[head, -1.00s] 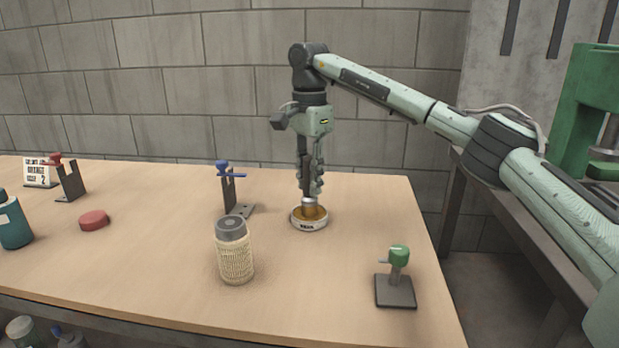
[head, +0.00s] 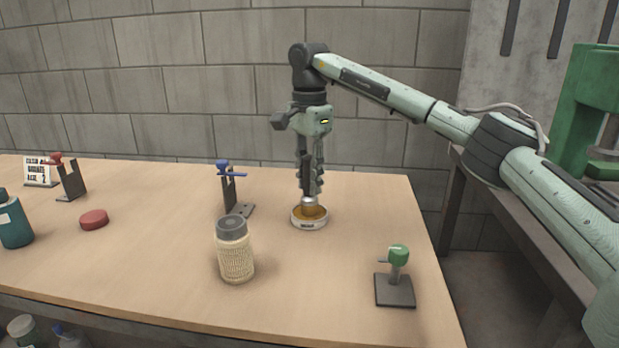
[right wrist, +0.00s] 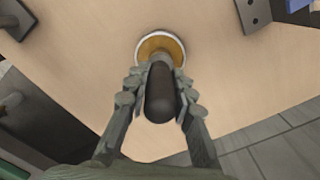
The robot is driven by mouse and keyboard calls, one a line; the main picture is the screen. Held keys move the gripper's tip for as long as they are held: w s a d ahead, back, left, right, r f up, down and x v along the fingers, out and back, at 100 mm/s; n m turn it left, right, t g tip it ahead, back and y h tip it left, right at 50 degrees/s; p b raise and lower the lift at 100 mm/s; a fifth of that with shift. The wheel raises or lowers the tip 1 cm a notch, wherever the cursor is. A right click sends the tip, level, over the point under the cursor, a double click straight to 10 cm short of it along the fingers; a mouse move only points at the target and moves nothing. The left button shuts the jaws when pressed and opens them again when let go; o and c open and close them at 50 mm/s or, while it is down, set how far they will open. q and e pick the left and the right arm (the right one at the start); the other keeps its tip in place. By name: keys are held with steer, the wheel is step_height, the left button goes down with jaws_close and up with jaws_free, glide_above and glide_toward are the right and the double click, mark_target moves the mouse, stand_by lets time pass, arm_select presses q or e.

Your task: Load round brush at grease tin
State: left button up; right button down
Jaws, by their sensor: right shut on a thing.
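The grease tin (head: 310,222) is a low round white tin with amber grease, standing open on the table. My right gripper (head: 310,184) points straight down above it, shut on the round brush (head: 309,203). The brush's dark handle is between the fingers, and its metal lower part reaches the grease; the bristles are hidden. In the right wrist view the brush (right wrist: 161,92) sits between both fingers, with the tin (right wrist: 150,45) beyond its far end. My left gripper is not in view.
A mesh tube with a grey cap (head: 235,255) stands front left of the tin. A blue-topped stand (head: 229,190) is behind it. A green-topped stand (head: 396,280) is at front right. A red disc (head: 94,219), teal bottle (head: 14,222) and red-topped stand (head: 70,180) are at left.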

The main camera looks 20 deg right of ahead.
mark_target(310, 156)
step_height(310, 156, up, 3)
steer(key=shift+f+p, duration=0.15)
steer(key=shift+p, duration=1.1)
steer(key=shift+r, duration=2.1)
